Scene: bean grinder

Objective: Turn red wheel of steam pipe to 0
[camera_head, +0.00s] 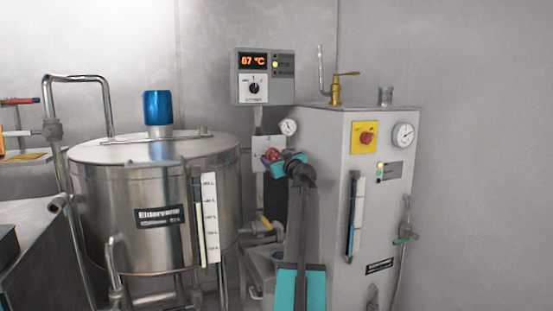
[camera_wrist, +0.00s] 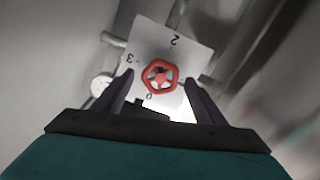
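The red wheel (camera_wrist: 160,77) sits in front of a white plate (camera_wrist: 146,42) marked with numbers; 2, 3 and 0 can be read in the wrist view. In the head view the red wheel (camera_head: 271,155) shows at the left of my gripper, partly covered by it. My gripper (camera_wrist: 157,88) is open, with one dark finger on each side of the wheel and a gap to it. In the head view my gripper (camera_head: 285,163) is at the plate, in front of the grey boiler cabinet. I cannot tell which number the wheel is set to.
A steel tank (camera_head: 150,205) with a blue cap stands at the left. The grey cabinet (camera_head: 325,170) with gauges and a red button stands behind and right of my arm. Pipes and a valve run below the plate.

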